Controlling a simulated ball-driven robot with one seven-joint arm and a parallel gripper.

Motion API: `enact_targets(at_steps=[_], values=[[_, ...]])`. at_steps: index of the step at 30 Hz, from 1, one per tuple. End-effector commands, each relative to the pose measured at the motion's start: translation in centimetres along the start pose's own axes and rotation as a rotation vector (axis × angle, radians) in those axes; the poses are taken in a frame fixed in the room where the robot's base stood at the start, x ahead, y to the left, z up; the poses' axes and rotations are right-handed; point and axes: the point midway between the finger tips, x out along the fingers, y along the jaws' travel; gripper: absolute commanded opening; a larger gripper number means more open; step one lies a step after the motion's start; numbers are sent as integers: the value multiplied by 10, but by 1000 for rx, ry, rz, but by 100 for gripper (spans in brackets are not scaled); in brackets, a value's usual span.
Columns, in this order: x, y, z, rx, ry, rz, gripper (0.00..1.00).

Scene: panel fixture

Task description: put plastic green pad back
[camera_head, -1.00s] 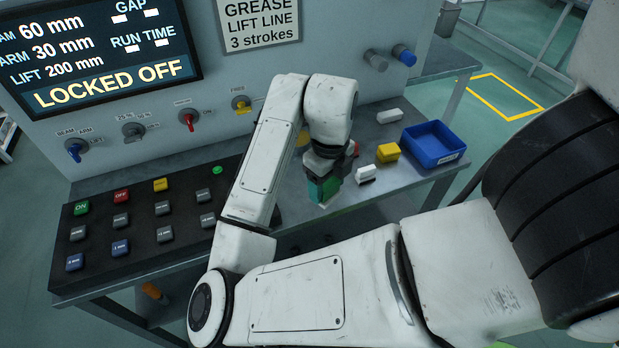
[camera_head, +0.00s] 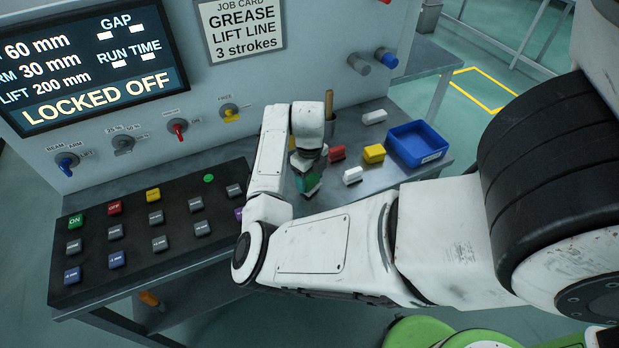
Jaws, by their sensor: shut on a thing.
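My gripper (camera_head: 307,176) is shut on the green pad (camera_head: 312,182), a small block with a pale underside. It holds the pad over the bench, between the button panel and the white block. I cannot tell whether the pad touches the bench top. The fingers hide part of the pad.
A blue tray (camera_head: 443,155) stands at the bench's right end. The black button panel (camera_head: 130,262) fills the left. A cup with a wooden handle (camera_head: 330,122) stands behind my gripper. The upright panel with knobs and a screen (camera_head: 90,65) rises at the back.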

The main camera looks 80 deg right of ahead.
Motion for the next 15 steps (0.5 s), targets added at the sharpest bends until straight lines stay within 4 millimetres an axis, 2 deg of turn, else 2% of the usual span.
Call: enact_targets(at_steps=[4,10,11,15], values=[[11,0,0,0,-1,0,35],[13,0,0,1,-2,0,35],[13,0,0,1,-2,0,66],[13,0,0,0,-2,0,80]])
